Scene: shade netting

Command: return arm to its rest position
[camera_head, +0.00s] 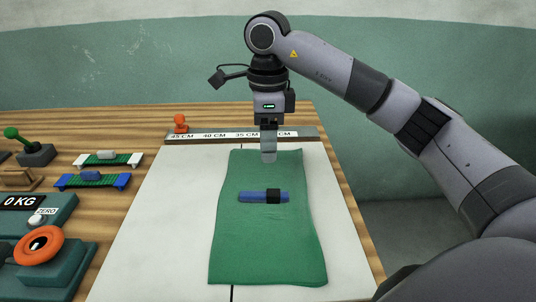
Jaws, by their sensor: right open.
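My right arm reaches in from the right, and its gripper (268,157) points down over the far end of the green netting (268,252). The fingers are seen edge-on, open, with nothing seen between them. The netting lies flat on a white board. A blue roll-shaped piece with a black band (256,197) lies crosswise on the netting, nearer to me than the gripper and apart from it. My left gripper does not show.
A ruler strip (205,136) with centimetre marks and an orange knob (180,123) runs along the board's (150,235) far edge. At left are a scale (22,214) reading 0 KG, an orange dial (40,244), two small racks (92,180) and a green-knobbed lever (12,133). A green wall stands behind.

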